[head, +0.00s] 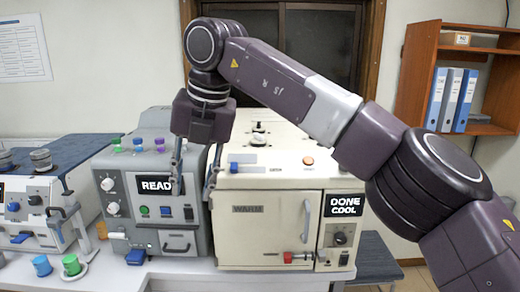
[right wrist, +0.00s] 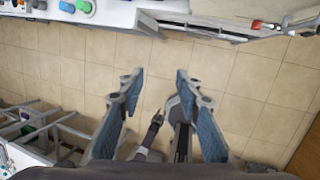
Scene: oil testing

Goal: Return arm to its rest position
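My right arm (head: 290,85) reaches in from the right, arches over the cream machine and bends down at the wrist. My right gripper (head: 195,188) hangs fingers down in front of the grey and cream machines. In the right wrist view its two fingers (right wrist: 158,82) are spread apart, with only tiled floor and dark parts further below between them. It holds nothing. I cannot make out my left gripper in either view.
A grey machine (head: 131,190) with a "READY" display stands beside a cream machine (head: 260,212) marked "DONE COOL". A wooden shelf (head: 412,80) with binders hangs at right. Tiled floor (right wrist: 245,80) lies below.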

